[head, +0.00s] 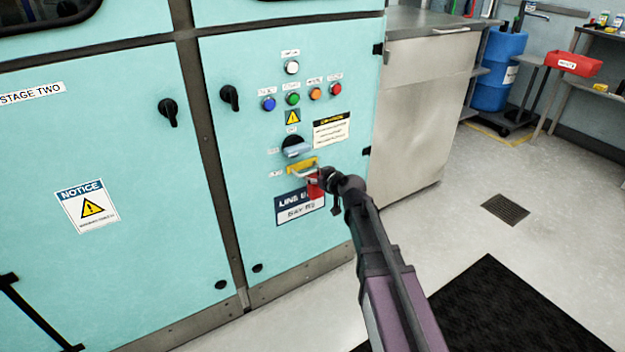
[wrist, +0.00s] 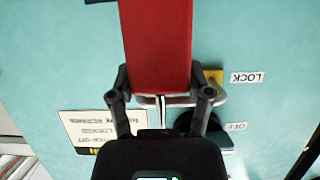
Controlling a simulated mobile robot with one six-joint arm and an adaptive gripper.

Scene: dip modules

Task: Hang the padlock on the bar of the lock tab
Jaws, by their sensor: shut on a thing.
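The red padlock (head: 314,188) is in my gripper (head: 325,180), in front of the cabinet door. In the wrist view, the padlock's red body (wrist: 155,45) sits between the two dark fingers of my gripper (wrist: 160,88), which are shut on its sides. A thin metal piece, apparently its shackle (wrist: 162,107), shows below the body. The yellow lock tab (head: 302,164) is just above the padlock, and its edge shows in the wrist view (wrist: 214,76). The tab's silver bar (wrist: 219,101) passes close to the shackle. I cannot tell whether the shackle is around the bar.
A dark rotary switch with a light-blue handle (head: 296,150) sits just above the tab. Coloured buttons (head: 293,99) are higher on the teal door. A dark blue-and-white sign (head: 299,207) is just below. A steel cabinet (head: 425,110) stands to the right.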

